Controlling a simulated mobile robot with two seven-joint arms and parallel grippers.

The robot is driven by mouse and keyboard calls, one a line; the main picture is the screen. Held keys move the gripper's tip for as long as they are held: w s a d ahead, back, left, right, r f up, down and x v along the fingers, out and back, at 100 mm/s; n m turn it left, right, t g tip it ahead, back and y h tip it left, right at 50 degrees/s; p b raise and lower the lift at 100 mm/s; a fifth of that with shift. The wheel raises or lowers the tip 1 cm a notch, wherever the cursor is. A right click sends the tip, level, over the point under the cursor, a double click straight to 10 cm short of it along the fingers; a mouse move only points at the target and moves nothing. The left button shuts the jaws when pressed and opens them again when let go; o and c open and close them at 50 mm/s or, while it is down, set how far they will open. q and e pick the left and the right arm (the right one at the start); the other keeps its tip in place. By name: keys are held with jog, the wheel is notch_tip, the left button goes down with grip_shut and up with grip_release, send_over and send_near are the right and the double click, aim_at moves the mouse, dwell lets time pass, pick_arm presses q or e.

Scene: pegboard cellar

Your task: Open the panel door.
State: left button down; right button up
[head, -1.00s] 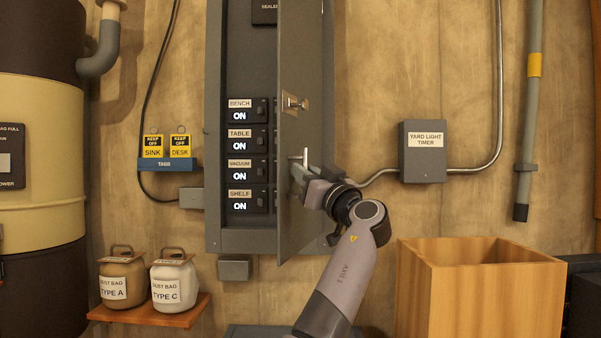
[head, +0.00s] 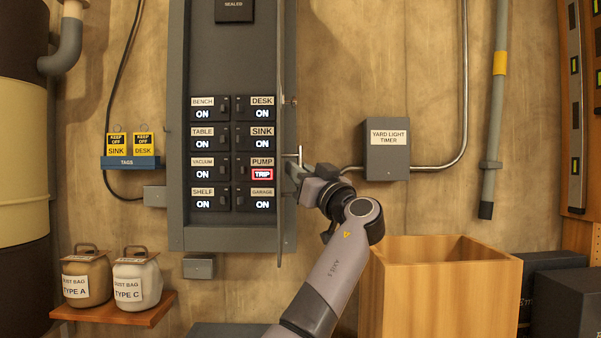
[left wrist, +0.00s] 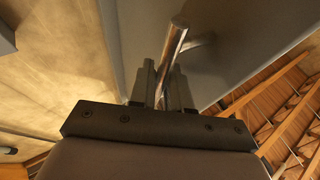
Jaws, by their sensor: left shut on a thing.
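The grey panel door (head: 281,215) stands swung out, almost edge-on in the head view, at the right side of the grey panel box (head: 176,150). Its flat face shows in the left wrist view (left wrist: 245,45). The door's metal bar handle (head: 300,156) also shows in the left wrist view (left wrist: 171,52). My left gripper (head: 296,171) is shut on the handle; its fingers (left wrist: 161,88) lie on either side of the bar. Two columns of breakers are exposed; the PUMP breaker (head: 262,173) reads TRIP in red, the others ON. My right gripper is not in view.
A yard light timer box (head: 388,150) is on the wall to the right. An open wooden crate (head: 445,300) stands below it. Tags (head: 130,162) hang left of the panel, above two dust bag jars (head: 137,280) on a shelf.

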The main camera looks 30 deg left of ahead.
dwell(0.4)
pick_arm(q)
jog(key=c, duration=1.4)
grip_release()
jog(key=shift+c, duration=0.2)
jog(key=b+v, duration=0.2)
jog(key=v, duration=0.5)
